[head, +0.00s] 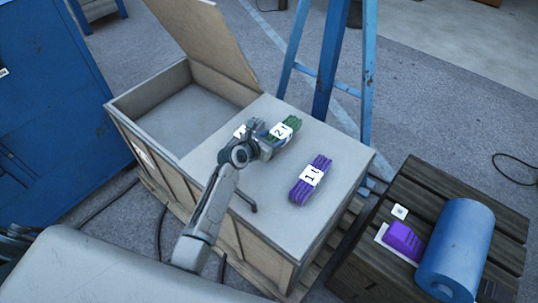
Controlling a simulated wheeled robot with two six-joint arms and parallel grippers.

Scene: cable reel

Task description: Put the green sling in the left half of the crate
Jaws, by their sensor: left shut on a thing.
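The green sling (291,123), a bundle with a white tag that seems to read 2, is on or just above the closed right half of the crate. My left gripper (268,142) is shut on its near end and hides part of it. The crate (262,238) is wooden. Its left half (180,122) stands open, with its lid (205,40) raised at the back, and its visible floor is bare. My right gripper is not in view.
A purple sling (310,180) lies on the closed lid. A white tag (240,131) shows behind my gripper. A blue ladder (326,70) stands behind the crate. A slatted wooden stand (415,190) at right bears a blue roll (460,245) and a purple item (404,240).

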